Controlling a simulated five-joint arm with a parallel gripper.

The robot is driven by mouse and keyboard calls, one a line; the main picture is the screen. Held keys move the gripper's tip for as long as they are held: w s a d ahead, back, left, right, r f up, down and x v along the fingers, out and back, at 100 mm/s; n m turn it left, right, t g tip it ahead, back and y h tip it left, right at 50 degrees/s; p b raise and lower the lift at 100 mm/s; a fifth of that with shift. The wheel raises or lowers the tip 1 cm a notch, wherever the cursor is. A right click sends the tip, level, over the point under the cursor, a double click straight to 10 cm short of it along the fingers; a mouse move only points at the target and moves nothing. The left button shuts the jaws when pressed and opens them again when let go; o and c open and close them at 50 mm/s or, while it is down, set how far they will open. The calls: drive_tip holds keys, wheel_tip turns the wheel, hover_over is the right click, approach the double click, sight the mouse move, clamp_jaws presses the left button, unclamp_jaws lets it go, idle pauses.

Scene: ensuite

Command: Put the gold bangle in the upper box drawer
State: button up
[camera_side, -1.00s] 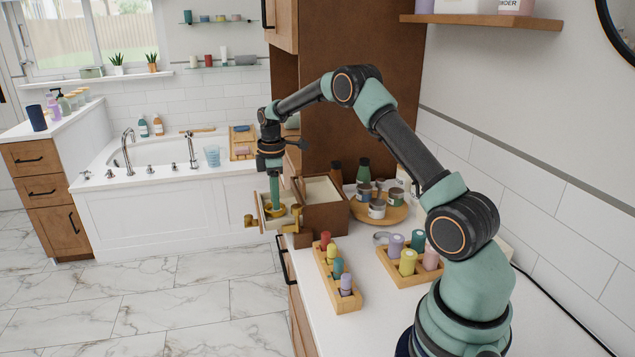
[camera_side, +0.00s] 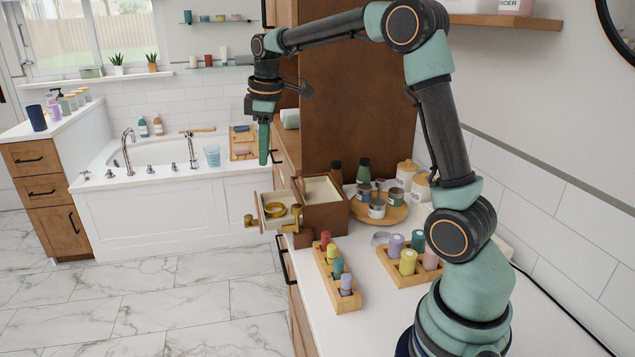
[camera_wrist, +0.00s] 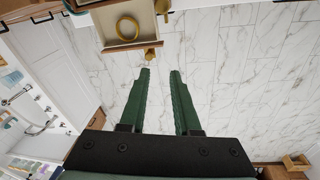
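The gold bangle (camera_side: 273,210) lies flat in a pulled-out, cream-lined drawer (camera_side: 289,201) of the brown box (camera_side: 326,217) on the counter. The wrist view also shows the bangle (camera_wrist: 127,28) inside the drawer (camera_wrist: 103,27). I cannot tell for sure whether this drawer is the upper one. Brass knobs (camera_side: 249,220) show at the drawer front and near the box. My gripper (camera_side: 263,160) is above the drawer and clear of it. In the wrist view, my gripper (camera_wrist: 160,73) has its two green fingers apart with only floor between them.
A round wooden tray (camera_side: 397,214) with jars and bottles stands beside the box. Two wooden holders with coloured bottles, one long (camera_side: 347,303) and one wider (camera_side: 390,268), sit nearer on the white counter. A tall brown cabinet (camera_side: 355,100) rises behind. Open floor lies left of the drawer.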

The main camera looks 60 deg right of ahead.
drive_tip(key=s+a+m+t, duration=0.2)
drive_tip(key=s+a+m, duration=0.1)
drive_tip(key=s+a, duration=0.3)
drive_tip(key=s+a+m+t, duration=0.2)
drive_tip(key=s+a, duration=0.4)
drive_tip(key=s, duration=0.5)
drive_tip(key=shift+a+m, duration=0.25)
drive_tip(key=shift+m, duration=0.45)
drive_tip(key=shift+s, duration=0.1)
